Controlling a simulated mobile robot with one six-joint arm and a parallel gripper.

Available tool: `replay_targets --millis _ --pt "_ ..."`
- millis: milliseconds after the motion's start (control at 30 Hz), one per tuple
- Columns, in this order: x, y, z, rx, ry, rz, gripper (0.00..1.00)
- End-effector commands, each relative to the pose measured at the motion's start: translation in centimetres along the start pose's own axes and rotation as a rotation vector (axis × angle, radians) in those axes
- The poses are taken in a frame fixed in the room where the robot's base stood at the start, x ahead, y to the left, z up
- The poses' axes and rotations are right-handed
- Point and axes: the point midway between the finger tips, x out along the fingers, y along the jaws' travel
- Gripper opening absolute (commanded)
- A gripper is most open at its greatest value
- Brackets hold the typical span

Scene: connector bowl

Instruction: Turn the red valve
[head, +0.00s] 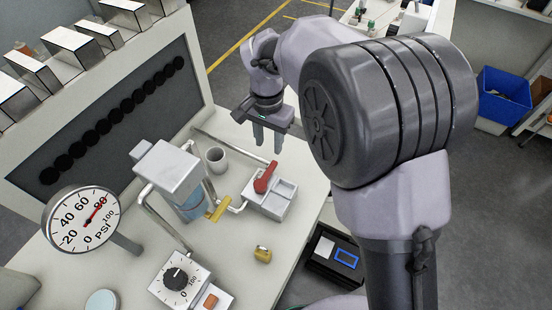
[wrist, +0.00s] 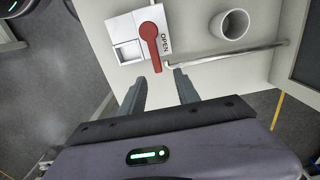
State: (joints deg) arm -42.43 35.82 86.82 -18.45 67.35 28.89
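The red valve (head: 265,178) is a red lever handle on a white box on the table. In the wrist view the red valve (wrist: 151,42) lies with its narrow end pointing toward my gripper, beside the word OPEN on the white box (wrist: 126,40). My gripper (head: 269,143) hangs above and behind the valve in the head view, fingers pointing down. In the wrist view its two fingers (wrist: 168,70) are spread apart with nothing between them. The fingers appear apart from the handle.
A white cup (head: 216,160) stands left of the valve box; a pipe (head: 235,146) runs behind it. A yellow handle (head: 218,209), a small brass piece (head: 262,254), a dial box (head: 180,279) and a pressure gauge (head: 82,220) are also on the table.

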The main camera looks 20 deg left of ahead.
Motion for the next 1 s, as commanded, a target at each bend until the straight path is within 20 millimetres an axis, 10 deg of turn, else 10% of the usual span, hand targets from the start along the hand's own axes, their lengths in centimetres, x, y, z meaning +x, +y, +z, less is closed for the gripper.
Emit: replay_targets --millis 333,700,900,1000 --pt "8.6 0.1 0.0 0.000 -0.001 0.001 0.38" --pt "9.4 0.1 0.0 0.000 0.000 -0.001 0.38" --pt "9.4 0.1 0.0 0.000 0.000 0.000 0.01" --pt "9.4 0.1 0.0 0.000 0.000 -0.001 0.00"
